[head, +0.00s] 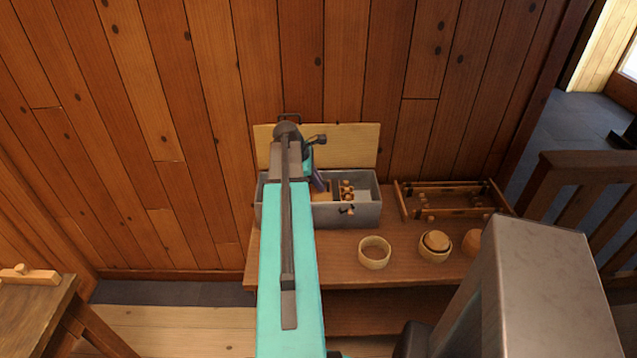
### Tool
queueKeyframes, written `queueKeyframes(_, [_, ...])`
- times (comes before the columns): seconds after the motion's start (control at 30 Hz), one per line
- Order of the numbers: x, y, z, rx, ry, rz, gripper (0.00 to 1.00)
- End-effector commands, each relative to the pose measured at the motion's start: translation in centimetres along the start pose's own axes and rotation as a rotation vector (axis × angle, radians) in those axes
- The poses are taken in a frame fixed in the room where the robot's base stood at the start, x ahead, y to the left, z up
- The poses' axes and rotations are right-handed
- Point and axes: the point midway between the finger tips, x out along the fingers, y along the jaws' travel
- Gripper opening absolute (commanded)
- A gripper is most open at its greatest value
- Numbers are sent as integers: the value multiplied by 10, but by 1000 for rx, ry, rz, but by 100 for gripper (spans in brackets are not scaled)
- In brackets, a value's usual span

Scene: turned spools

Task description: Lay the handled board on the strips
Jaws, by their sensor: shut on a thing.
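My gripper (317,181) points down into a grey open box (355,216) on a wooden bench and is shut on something. The arm and wrist hide most of the jaws, so I cannot make out what is held. A brown wooden piece (325,191) shows beside the jaws inside the box. A pale flat board (352,145) stands upright behind the box against the wall. I cannot tell whether this is the handled board or the box's lid. I cannot make out the strips in the box.
Small turned pieces (347,190) sit inside the box. To the right are a wooden railed rack (455,198), an empty round cup (374,262) and a filled cup (435,256). A table (35,310) at far left bears a wooden piece (27,275). The plank wall is close behind.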

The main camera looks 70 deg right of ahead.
Motion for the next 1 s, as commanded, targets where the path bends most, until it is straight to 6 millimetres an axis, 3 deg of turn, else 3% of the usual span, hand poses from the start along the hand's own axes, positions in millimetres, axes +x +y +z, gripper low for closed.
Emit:
queueKeyframes(0.2, [-1, 1, 1, 0, -1, 2, 0])
queueKeyframes(0.23, [-1, 1, 1, 0, -1, 2, 14])
queueKeyframes(0.33, [-1, 1, 1, 0, -1, 2, 31])
queueKeyframes(0.53, [-1, 0, 0, 0, -1, 1, 31])
queueKeyframes(0.63, [1, -1, -1, 0, 1, -2, 46])
queueKeyframes(1.0, [0, 0, 0, 0, 0, 0, 47])
